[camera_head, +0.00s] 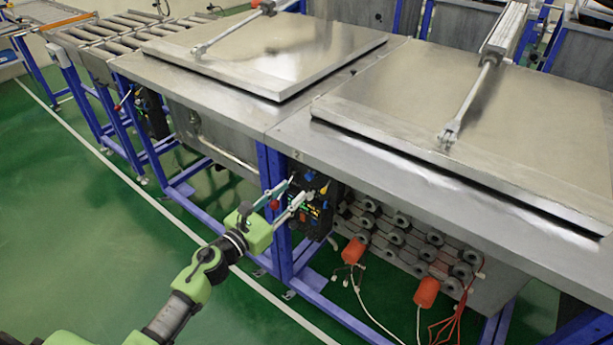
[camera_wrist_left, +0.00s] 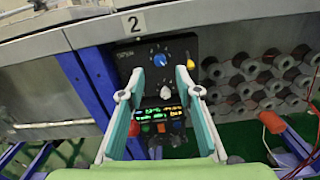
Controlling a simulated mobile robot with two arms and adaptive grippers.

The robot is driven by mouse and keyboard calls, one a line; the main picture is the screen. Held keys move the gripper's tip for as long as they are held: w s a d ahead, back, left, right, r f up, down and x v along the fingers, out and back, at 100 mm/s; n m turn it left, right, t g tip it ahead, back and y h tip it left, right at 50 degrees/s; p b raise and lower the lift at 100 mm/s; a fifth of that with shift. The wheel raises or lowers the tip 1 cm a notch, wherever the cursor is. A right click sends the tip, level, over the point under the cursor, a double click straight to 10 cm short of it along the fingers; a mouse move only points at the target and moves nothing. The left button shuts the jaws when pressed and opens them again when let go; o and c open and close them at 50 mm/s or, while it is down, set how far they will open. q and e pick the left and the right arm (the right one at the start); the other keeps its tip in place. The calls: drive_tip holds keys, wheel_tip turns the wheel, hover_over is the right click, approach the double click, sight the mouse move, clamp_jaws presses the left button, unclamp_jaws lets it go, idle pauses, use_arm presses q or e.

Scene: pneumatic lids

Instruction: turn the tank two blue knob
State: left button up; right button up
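The blue knob (camera_wrist_left: 160,60) sits on a dark control panel (camera_wrist_left: 180,47) under a plate marked "2" (camera_wrist_left: 133,23) in the left wrist view. In the head view the panel (camera_head: 318,217) hangs below the front edge of the tanks, partly behind my gripper. My left gripper (camera_wrist_left: 158,92) is open and empty. Its two fingers point at the panel, with the blue knob in the gap between them, just beyond the tips. I see no contact with the knob. In the head view the left gripper (camera_head: 297,194) is just in front of the panel. My right gripper is not in view.
A blue frame post (camera_head: 273,205) stands left of the panel. A white knob (camera_wrist_left: 163,92) and lit displays (camera_wrist_left: 160,114) are below the blue knob. Metal lids (camera_head: 265,55) lie on the tanks above. Orange plugs with cables (camera_head: 427,291) hang to the right. Green floor is open at left.

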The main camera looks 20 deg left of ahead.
sight(308, 178)
use_arm(q)
drive_tip(key=x, duration=0.6)
drive_tip(key=shift+w, duration=0.2)
drive_tip(key=shift+w+d+p, duration=0.25)
drive_tip(key=shift+w+p, duration=0.05)
drive_tip(key=shift+w, duration=0.4)
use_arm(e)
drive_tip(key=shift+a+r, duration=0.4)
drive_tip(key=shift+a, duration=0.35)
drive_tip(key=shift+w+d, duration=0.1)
use_arm(q)
clamp_jaws()
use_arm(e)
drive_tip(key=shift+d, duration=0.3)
